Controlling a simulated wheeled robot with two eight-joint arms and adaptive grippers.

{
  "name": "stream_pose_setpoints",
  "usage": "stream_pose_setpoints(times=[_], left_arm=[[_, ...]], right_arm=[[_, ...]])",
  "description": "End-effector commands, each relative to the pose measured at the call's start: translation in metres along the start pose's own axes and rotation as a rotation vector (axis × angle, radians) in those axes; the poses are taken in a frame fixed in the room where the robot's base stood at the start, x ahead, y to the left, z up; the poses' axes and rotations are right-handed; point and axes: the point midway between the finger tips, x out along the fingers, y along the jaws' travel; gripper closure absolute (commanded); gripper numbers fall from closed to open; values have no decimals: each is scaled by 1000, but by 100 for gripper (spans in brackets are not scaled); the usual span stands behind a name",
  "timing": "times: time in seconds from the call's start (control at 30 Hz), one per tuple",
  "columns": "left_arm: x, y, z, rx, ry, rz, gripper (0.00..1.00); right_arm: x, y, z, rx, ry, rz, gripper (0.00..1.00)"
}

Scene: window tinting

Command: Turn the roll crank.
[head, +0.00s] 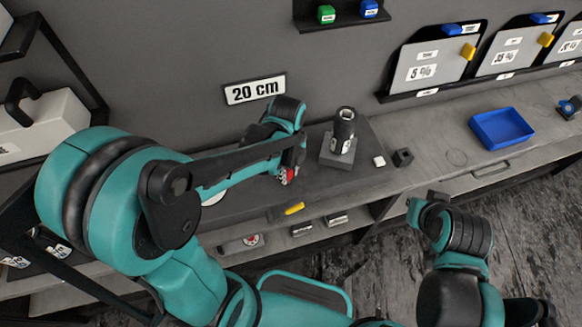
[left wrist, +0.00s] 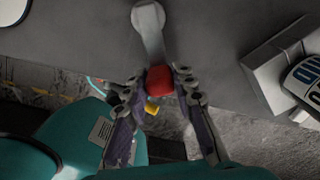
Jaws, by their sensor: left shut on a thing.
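The roll crank shows in the left wrist view as a pale grey arm (left wrist: 150,40) with a round hub at its upper end and a red knob (left wrist: 160,82) at its lower end. My left gripper (left wrist: 160,85) is shut on the red knob, one finger on each side. In the head view my left gripper (head: 287,175) is at the bench's front part, left of the black cylinder, and a bit of the red knob (head: 283,181) shows there. The rest of the crank is hidden by my arm. My right arm's end (head: 437,199) is low at the right; its fingers cannot be made out.
A small white block (head: 379,161), a dark cube (head: 402,157) and a blue tray (head: 502,129) lie farther right. A yellow item (head: 294,208) is near the bench's front edge.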

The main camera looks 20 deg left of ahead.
Motion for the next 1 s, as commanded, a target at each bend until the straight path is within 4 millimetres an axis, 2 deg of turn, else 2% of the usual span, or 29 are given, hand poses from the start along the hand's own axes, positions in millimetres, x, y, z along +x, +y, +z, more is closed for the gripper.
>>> stream_pose_setpoints(times=[0.33,0.87,0.9,0.97,1.0], left_arm=[[0,9,1,132,0,0,100],[0,10,1,154,-1,0,100],[0,10,1,154,-1,0,67],[0,10,1,154,-1,0,53],[0,10,1,154,-1,0,53]], right_arm=[[-1,0,0,0,0,0,100],[-1,0,0,0,0,0,100],[-1,0,0,0,0,0,100],[-1,0,0,0,0,0,100],[-1,0,0,0,0,0,100]])
